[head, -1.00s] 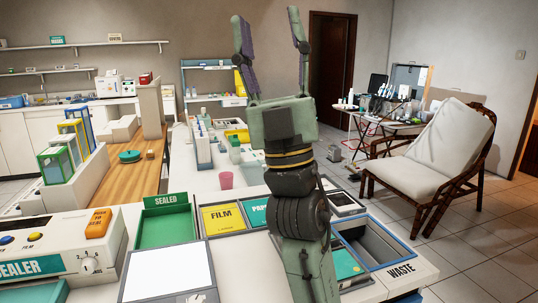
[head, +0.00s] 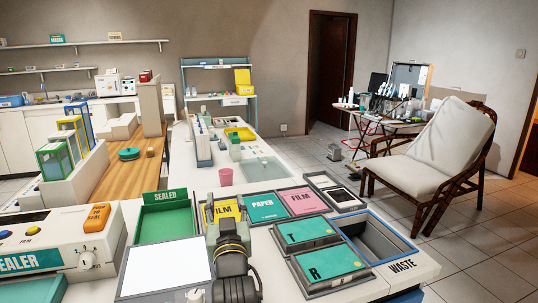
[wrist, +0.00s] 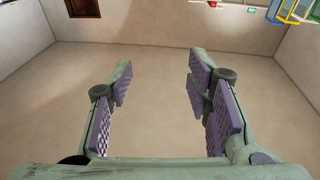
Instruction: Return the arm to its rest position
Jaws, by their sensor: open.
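My gripper (wrist: 160,90) is open and empty in the wrist view, its two purple-padded fingers wide apart with only bare wall between them. In the head view my arm is low at the bottom centre, over the front of the white counter (head: 275,230). Its green and dark end with yellow rings stands in front of the yellow FILM bin (head: 226,207) and partly hides it. The fingers are hard to make out there. I cannot tell whether the arm touches anything.
The green SEALED tray (head: 168,222), the PAPER bin (head: 262,207), a pink bin (head: 301,202) and the blue-rimmed WASTE bin (head: 385,245) surround the arm. The sealer (head: 60,248) is at left. A pink cup (head: 226,177) stands behind. The reclining chair (head: 440,150) is at right, with open floor before it.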

